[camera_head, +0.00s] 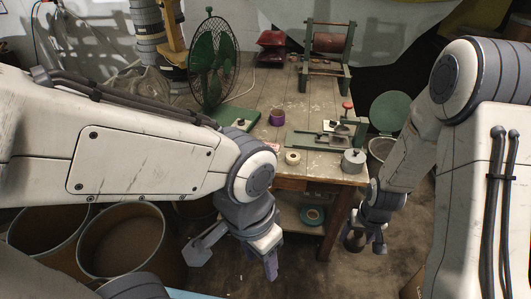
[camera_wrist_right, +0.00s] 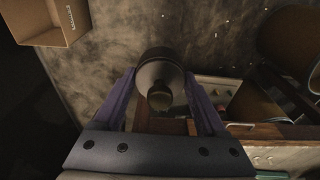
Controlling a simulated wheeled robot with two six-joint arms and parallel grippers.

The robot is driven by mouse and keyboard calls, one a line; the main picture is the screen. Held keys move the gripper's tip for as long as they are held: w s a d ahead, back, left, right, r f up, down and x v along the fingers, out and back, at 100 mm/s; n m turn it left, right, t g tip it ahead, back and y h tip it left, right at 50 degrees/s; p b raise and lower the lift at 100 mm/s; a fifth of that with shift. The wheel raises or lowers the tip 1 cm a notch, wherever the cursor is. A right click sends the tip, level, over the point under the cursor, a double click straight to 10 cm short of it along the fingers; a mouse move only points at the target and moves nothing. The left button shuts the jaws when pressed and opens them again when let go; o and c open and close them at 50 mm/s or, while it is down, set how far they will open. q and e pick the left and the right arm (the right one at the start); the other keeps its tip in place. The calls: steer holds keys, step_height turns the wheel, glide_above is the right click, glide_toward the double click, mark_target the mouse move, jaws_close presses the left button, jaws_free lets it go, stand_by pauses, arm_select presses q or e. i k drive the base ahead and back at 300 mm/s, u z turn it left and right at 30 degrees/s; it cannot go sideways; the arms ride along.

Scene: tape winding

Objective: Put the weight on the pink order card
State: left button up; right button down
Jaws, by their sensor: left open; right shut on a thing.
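In the head view the weight (camera_head: 354,241) hangs in my right gripper (camera_head: 367,243), off the table's front right corner and above the floor. My left gripper (camera_head: 236,262) is open and empty, in front of the table's front edge. A small pinkish patch (camera_head: 272,148) shows on the tabletop beside my left arm; it may be the pink order card, mostly hidden by the arm.
Large bins (camera_head: 128,240) stand at left.

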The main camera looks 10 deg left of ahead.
mark_target(270, 145)
steer(key=u, duration=0.6)
steer(key=i, duration=1.25)
steer(key=z, duration=0.1)
